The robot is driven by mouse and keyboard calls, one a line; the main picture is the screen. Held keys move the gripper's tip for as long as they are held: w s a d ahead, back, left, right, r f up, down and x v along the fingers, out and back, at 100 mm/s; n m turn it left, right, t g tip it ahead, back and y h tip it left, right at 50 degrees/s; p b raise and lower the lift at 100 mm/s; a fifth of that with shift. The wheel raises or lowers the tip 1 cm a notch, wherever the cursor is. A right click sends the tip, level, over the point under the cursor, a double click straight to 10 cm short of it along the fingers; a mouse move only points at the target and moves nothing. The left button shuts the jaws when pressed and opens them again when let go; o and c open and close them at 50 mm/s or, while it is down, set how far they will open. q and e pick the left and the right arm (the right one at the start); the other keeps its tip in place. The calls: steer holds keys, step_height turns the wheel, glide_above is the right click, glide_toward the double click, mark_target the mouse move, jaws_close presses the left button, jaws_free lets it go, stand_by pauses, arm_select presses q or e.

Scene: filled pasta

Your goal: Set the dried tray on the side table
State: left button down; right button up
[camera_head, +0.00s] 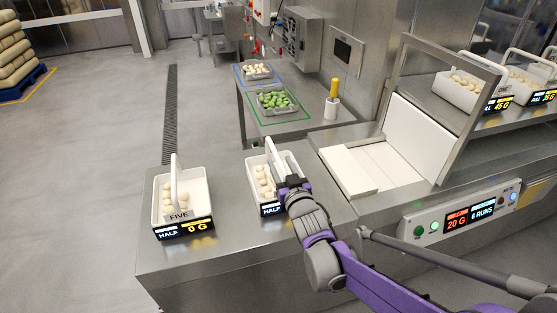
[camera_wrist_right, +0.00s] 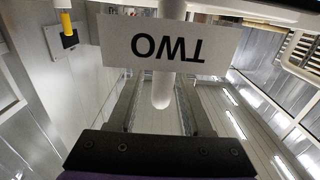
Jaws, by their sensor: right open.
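The side table (camera_head: 305,125) stands beyond the counter. On it, a tray of pale pieces (camera_head: 256,76) sits in a blue outline and a tray of green pieces (camera_head: 275,108) in a green outline. I cannot tell which tray counts as dried. My right gripper (camera_head: 284,182) is at a white handled basket (camera_head: 256,180) of pale pieces on the counter. In the right wrist view, its open fingers (camera_wrist_right: 160,110) stand either side of the white handle (camera_wrist_right: 170,75), which carries a "TWO" tag (camera_wrist_right: 165,47). My left gripper is not in view.
Another white basket (camera_head: 200,215), tagged "FIVE", stands at the counter's left end. A raised white lid (camera_head: 420,140) and flat panel (camera_head: 365,165) are to the right. A yellow-handled tool (camera_head: 333,92) stands at the side table's near right corner. More baskets (camera_head: 460,90) stand far right.

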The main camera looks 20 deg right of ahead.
steer(key=s+f+g, duration=0.4)
steer(key=s+f, duration=0.1)
steer(key=s, duration=0.6)
steer(key=s+f+g, duration=0.4)
steer(key=s+f, duration=0.1)
steer(key=s, duration=0.7)
steer(key=s+f+g, duration=0.5)
steer(key=s, duration=0.6)
steer(key=shift+s+h, duration=0.25)
steer(key=shift+h, duration=0.05)
steer(key=shift+d+f, duration=0.1)
step_height(320, 180, up, 8)
steer(key=w+p, duration=0.1)
steer(key=p, duration=0.5)
steer(key=shift+w+p, duration=0.35)
steer(key=shift+f, duration=0.1)
